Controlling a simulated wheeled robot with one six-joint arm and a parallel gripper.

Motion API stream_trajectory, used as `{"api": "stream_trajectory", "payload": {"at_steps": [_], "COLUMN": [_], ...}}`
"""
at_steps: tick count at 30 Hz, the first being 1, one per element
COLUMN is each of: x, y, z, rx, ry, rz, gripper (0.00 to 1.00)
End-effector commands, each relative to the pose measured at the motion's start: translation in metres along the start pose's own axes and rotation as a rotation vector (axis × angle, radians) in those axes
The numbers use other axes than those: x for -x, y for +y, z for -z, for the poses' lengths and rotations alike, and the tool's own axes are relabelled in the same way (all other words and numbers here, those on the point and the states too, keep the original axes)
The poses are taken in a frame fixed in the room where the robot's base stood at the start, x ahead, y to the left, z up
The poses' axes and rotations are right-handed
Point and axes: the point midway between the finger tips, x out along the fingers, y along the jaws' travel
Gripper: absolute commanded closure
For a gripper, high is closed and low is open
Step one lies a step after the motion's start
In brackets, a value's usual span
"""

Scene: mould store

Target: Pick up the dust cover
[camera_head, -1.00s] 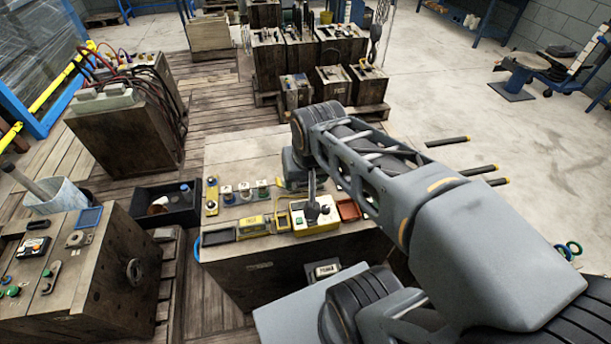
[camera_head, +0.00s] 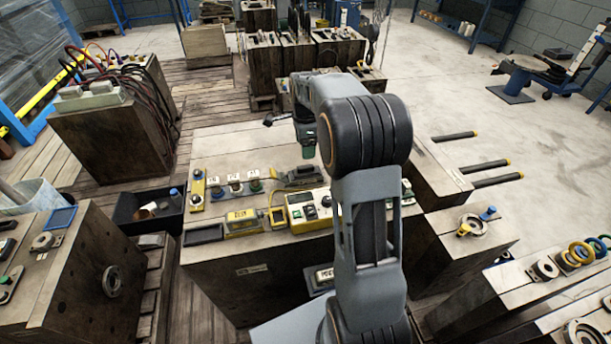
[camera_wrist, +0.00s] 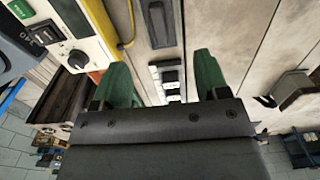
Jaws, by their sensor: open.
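I cannot tell for certain which item is the dust cover. My gripper (camera_head: 305,140) is above the far part of the wooden block top (camera_head: 228,152), with its green fingers pointing down. In the wrist view my gripper (camera_wrist: 161,65) has its fingers spread apart, with nothing held between them. In the head view a dark grey piece (camera_head: 298,174) lies on the block just below my gripper.
A yellow-cased meter (camera_head: 308,208) stands by the block's front edge; it also shows in the wrist view (camera_wrist: 72,50). A yellow box (camera_head: 246,221) and several labelled knobs (camera_head: 236,186) are to its left. A black bin (camera_head: 150,210) stands left of the block.

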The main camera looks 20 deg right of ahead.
Motion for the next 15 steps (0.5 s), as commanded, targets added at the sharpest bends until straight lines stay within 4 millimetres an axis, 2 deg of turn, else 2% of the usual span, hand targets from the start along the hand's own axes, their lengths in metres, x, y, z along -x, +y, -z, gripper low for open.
{"api": "stream_trajectory", "payload": {"at_steps": [1,6,15], "x": [-0.010,-0.031,-0.051], "y": [0.001,0.001,0.001], "z": [0.000,0.000,0.000], "rx": [0.001,0.003,0.004], "ry": [0.000,0.000,0.000], "rz": [-0.003,-0.002,-0.001], "gripper": [0.32,0.32,0.32]}}
